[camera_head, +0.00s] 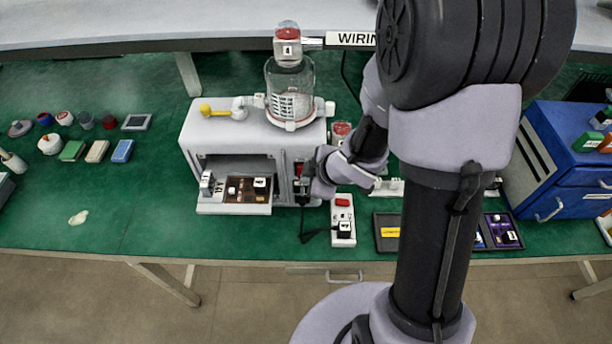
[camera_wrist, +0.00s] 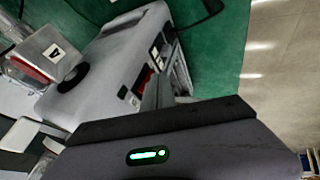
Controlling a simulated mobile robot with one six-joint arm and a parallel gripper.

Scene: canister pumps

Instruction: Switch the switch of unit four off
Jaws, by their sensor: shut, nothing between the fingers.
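The light grey pump unit (camera_head: 235,130) stands on the green bench with a glass canister on top. Its red cap bears a small label (camera_head: 287,48) that looks like a 4. A red switch (camera_head: 299,170) is in a dark frame at the right of its front; it also shows in the wrist view (camera_wrist: 144,82). My gripper (camera_head: 302,190) is shut and empty, with its dark fingers at the unit's front just below the red part of the switch. I cannot tell whether they touch.
The unit's drawer (camera_head: 234,208) is open at the front left. A white box with a red button (camera_head: 343,220) stands right of my gripper, a black cable beside it. A dark tray (camera_head: 388,232) and a blue cabinet (camera_head: 575,160) lie farther right.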

